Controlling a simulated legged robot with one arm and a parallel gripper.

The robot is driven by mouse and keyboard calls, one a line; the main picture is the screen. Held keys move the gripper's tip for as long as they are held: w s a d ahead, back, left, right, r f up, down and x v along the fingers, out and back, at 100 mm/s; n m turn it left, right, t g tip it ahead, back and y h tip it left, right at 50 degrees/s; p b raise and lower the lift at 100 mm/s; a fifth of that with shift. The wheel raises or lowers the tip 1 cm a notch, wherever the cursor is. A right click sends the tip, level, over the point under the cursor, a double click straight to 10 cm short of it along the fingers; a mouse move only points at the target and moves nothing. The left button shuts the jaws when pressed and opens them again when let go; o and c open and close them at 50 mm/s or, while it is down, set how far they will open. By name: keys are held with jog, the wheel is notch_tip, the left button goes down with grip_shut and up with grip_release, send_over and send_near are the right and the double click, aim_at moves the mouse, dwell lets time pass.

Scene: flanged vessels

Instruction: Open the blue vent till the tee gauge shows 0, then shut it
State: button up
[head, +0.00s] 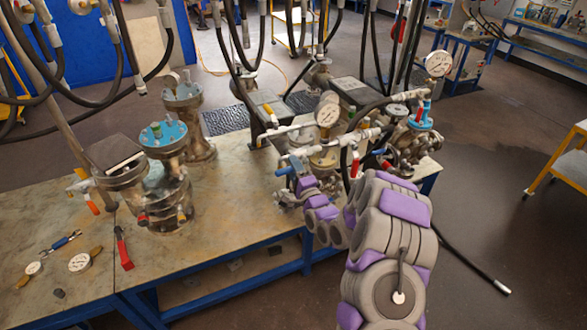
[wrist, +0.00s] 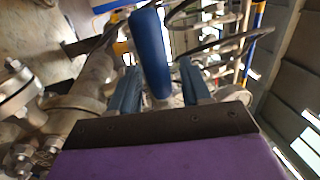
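The blue vent handle (wrist: 151,50) stands large in the wrist view, with its lower end between my gripper's two blue fingers (wrist: 157,82). The fingers are apart, with gaps showing beside the handle, so the gripper looks open around it. In the head view a small blue handle (head: 285,171) shows at the near side of the pipework, just by my gripper (head: 297,180), whose fingers are hard to make out there. A round white gauge (head: 327,114) stands upright on the pipe tee behind it. Its needle is too small to read.
Another gauge (head: 438,63) stands at the right of the vessels. A blue-topped flanged vessel (head: 163,134) stands on the bench (head: 235,205) at left. Loose gauges (head: 80,262) and a red-handled tool (head: 123,249) lie at front left. Black hoses hang over the bench.

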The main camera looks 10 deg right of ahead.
jog(key=shift+s, duration=0.1)
jog(key=v, duration=1.7)
jog(key=shift+p, duration=0.45)
jog(key=shift+d+f, duration=0.1)
jog(key=shift+f, duration=0.05)
jog(key=s+d+n+g+h+b, duration=0.2)
jog(key=s+d+n+g+h, duration=0.15)
jog(key=s+n+g, duration=0.3)
jog(key=s+d+n+g+h+b, duration=0.2)
jog(key=s+n+g+h+b, duration=0.1)
jog(key=s+n+g+h, duration=0.25)
jog(key=s+a+r+n+g+y, duration=0.1)
jog(key=s+a+r+g, duration=0.1)
jog(key=s, duration=0.7)
jog(key=s+a+r+g+y+b, duration=0.1)
jog(key=s+a+r+g, duration=0.1)
jog(key=s, duration=0.7)
jog(key=s+a+r+n+g+b, duration=0.1)
jog(key=s+g, duration=0.4)
jog(key=s, duration=0.5)
notch_tip(320, 180, up, 3)
jog(key=shift+a+f+n+y, duration=0.2)
jog(key=shift+a+n+y, duration=0.15)
jog(key=shift+a, duration=0.25)
